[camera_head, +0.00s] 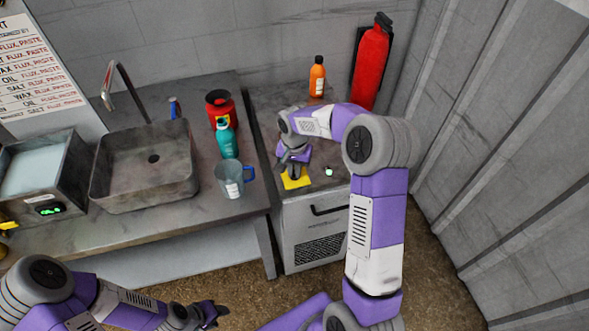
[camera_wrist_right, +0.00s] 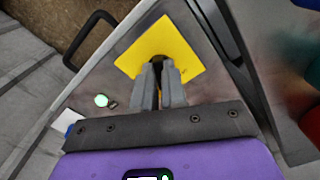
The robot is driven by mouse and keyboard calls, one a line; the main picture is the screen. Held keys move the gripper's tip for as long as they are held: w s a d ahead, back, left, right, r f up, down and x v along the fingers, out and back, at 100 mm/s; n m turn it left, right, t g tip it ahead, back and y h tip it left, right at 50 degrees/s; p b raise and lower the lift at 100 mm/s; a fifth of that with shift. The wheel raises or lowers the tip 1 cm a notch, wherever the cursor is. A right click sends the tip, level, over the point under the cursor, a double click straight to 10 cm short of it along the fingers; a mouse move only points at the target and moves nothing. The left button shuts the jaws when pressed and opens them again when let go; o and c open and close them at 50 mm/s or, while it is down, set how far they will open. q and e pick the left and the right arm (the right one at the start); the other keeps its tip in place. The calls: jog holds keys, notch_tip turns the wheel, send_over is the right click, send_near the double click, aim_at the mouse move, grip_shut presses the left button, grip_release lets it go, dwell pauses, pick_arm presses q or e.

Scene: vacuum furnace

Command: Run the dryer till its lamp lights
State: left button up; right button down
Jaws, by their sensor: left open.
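The dryer appears to be the grey cabinet (camera_head: 318,238) with a black handle and a vent grille, right of the sink bench. On its top is a yellow square plate (camera_head: 294,182), also in the right wrist view (camera_wrist_right: 163,38). A small round lamp (camera_head: 328,171) beside the plate glows green, also in the right wrist view (camera_wrist_right: 101,100). My right gripper (camera_wrist_right: 158,66) points down at the plate, its fingers nearly together at a dark spot there. The fingers hide most of that spot; contact is unclear. My left gripper (camera_head: 212,314) is open and empty, low in front of the bench.
On the bench are a sink (camera_head: 150,165), a mug (camera_head: 230,180), a teal bottle (camera_head: 226,140) and a red container (camera_head: 219,108). A corrugated wall (camera_head: 500,130) closes the right.

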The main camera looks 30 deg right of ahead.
dwell(0.4)
jog(key=n+p, duration=0.2)
jog(key=n, duration=0.4)
jog(key=shift+s+r, duration=0.1)
jog(key=n, duration=0.2)
jog(key=n+p, duration=0.1)
jog(key=n, duration=0.2)
jog(key=shift+d+n, duration=0.2)
jog(key=shift+n, duration=0.1)
jog(key=shift+n+p, duration=0.3)
jog(key=c, duration=1.2)
grip_release()
notch_tip(320, 180, up, 8)
jog(key=shift+f+p, duration=0.25)
jog(key=shift+p, duration=0.2)
